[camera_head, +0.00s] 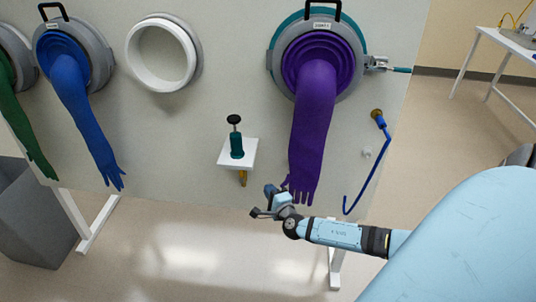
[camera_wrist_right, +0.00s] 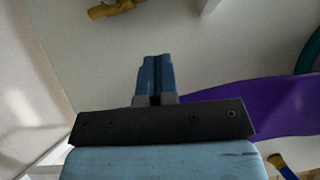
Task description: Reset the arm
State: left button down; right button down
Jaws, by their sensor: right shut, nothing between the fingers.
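My right arm comes in from the right in the head view. Its gripper (camera_head: 268,200) is beside the fingertips of the purple glove (camera_head: 314,120), just below and left of them. In the right wrist view the right gripper (camera_wrist_right: 155,75) has its two blue fingers together with nothing between them. The purple glove (camera_wrist_right: 285,108) runs off to the right behind the gripper in that view. I cannot tell whether the gripper touches the glove. My left gripper is not in view.
The panel (camera_head: 215,105) carries a blue glove (camera_head: 80,105), a green glove (camera_head: 28,135), an empty white ring port (camera_head: 134,52), and a small shelf (camera_head: 224,157) with a teal valve (camera_head: 237,147). A blue hooked rod (camera_head: 372,165) hangs right. A grey bin (camera_head: 35,215) stands lower left.

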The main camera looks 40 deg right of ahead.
dwell(0.3)
jog(key=s+a+f+m+g+y+p, duration=0.1)
jog(key=s+a+m+g+y+p, duration=0.15)
jog(key=s+a+m, duration=0.8)
jog(key=s+a+f+m+g+y+p, duration=0.1)
jog(key=s+a+m+g+p, duration=0.4)
jog(key=m, duration=1)
jog(key=s+a+r+m+y, duration=0.2)
jog(key=s+a+r+m, duration=0.2)
jog(key=m, duration=0.6)
jog(key=s+a+r+m+t+y, duration=0.1)
jog(key=s+a+r+m+y, duration=0.1)
jog(key=m, duration=0.8)
jog(key=s+a+r, duration=0.1)
jog(key=a+r, duration=0.1)
jog(key=a, duration=0.1)
jog(key=shift+s+a+m, duration=0.35)
jog(key=shift+s+a, duration=0.05)
